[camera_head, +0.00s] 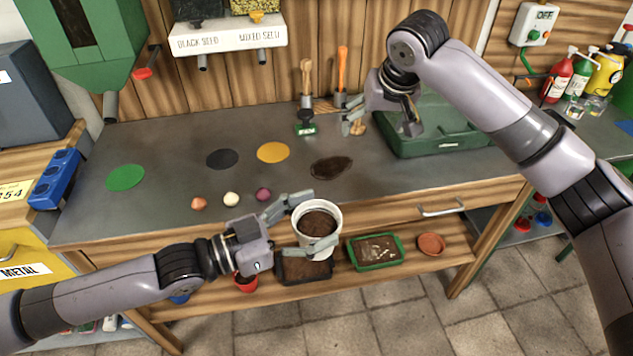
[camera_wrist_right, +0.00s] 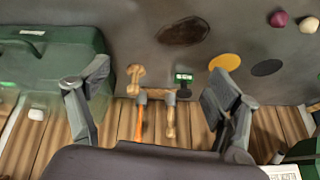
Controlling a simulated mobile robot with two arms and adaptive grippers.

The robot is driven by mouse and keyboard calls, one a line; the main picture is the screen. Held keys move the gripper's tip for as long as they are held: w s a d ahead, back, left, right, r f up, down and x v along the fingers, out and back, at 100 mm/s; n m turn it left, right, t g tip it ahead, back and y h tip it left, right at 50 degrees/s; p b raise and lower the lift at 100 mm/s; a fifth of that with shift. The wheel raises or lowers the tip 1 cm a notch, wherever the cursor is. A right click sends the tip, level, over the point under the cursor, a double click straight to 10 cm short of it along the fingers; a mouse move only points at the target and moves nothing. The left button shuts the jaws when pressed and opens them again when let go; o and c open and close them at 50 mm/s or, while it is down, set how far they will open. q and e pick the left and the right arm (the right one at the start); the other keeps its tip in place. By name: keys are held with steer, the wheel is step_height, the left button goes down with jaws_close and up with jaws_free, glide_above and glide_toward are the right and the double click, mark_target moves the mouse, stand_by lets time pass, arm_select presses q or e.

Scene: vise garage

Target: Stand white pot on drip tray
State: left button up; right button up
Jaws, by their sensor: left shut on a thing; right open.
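My left gripper (camera_head: 310,223) is shut on the white pot (camera_head: 329,228), one finger on each side. The pot holds dark soil, looks upright, and is in front of the bench edge above the lower shelf. Below it is a dark tray (camera_head: 291,272), partly hidden by the pot and gripper. A green-rimmed tray (camera_head: 398,263) and a small round terracotta dish (camera_head: 431,244) are to its right; I cannot tell which one is the drip tray. My right gripper (camera_head: 381,124) is open and empty over the back of the bench; its fingers show in the right wrist view (camera_wrist_right: 157,82).
The grey bench top (camera_head: 210,185) has green, black, yellow and brown patches and three small balls near its front edge. Upright tools (camera_head: 341,75) and a green case (camera_head: 437,140) stand at the back. A red pot (camera_head: 245,283) is on the lower shelf.

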steer(key=s+a+r+n+g, duration=0.1)
steer(key=s+a+n+g, duration=0.15)
steer(key=s+a, duration=0.5)
arm_select(q)
steer(key=shift+r, duration=0.1)
arm_select(e)
steer(key=n+g+h, duration=0.1)
steer(key=n+g, duration=0.1)
steer(key=n, duration=0.2)
glide_above(317, 226)
steer(key=shift+w+r, duration=0.25)
steer(key=shift+w, duration=0.1)
steer(key=shift+s+f+n+g, duration=0.1)
steer(key=shift+s+n+g, duration=0.15)
steer(key=shift+s, duration=0.1)
steer(key=shift+s+f, duration=0.1)
steer(key=shift+f, duration=0.2)
step_height(317, 226, down, 11)
steer(key=shift+f, duration=0.1)
steer(key=c, duration=1.2)
arm_select(q)
steer(key=o, duration=1.3)
arm_select(e)
steer(key=shift+c, duration=0.4)
arm_select(q)
steer(key=shift+o, duration=0.2)
